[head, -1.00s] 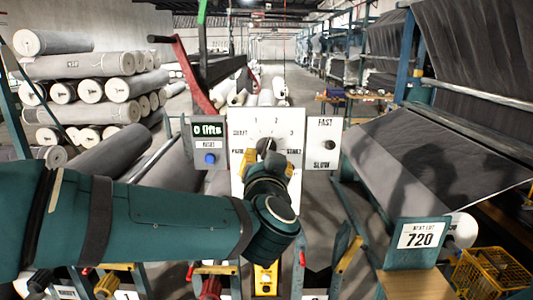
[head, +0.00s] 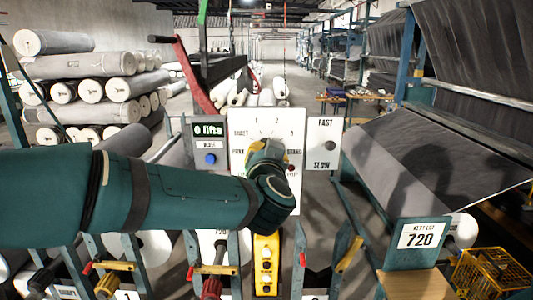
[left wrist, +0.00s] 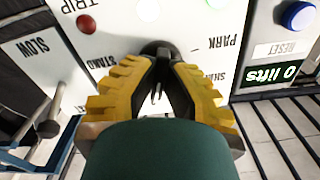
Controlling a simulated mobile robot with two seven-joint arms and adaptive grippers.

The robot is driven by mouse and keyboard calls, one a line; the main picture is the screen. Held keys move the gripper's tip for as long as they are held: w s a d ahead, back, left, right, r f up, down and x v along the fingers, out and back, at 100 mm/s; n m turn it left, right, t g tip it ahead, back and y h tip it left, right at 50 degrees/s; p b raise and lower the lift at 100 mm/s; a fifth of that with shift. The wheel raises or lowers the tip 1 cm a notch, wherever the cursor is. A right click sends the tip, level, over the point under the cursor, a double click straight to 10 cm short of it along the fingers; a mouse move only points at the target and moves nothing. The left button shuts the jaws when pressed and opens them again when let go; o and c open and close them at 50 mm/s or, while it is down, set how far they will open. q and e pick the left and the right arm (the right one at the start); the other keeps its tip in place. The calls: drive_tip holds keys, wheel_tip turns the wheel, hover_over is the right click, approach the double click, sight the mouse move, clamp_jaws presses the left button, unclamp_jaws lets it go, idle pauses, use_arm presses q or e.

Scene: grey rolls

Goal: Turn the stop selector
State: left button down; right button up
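The stop selector is a dark round knob on a white panel (head: 240,122) with numbers and words around it. In the head view my left gripper (head: 266,148) covers it. In the left wrist view part of the dark knob (left wrist: 158,47) shows at the tips of my left gripper (left wrist: 162,64). Its yellow-backed fingers come close together, one on each side of the knob. A narrow gap shows between them. Whether they press on the knob is hidden, and so is the knob's pointer. My right gripper is not in view.
A box with a blue reset button (head: 210,159) and a "0 lifts" display adjoins the panel's left. A FAST/SLOW switch (head: 329,146) is on its right. A red button (left wrist: 86,23) sits near the selector. A yellow button box (head: 266,265) is below.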

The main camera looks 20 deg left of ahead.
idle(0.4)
use_arm(q)
drive_tip(key=shift+n+b, duration=6.15)
drive_tip(key=shift+n, duration=5.75)
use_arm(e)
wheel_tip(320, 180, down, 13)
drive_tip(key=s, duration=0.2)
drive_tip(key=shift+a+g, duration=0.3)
use_arm(q)
drive_tip(key=shift+r, duration=0.1)
drive_tip(key=c, duration=1)
unclamp_jaws()
drive_tip(key=v, duration=1.2)
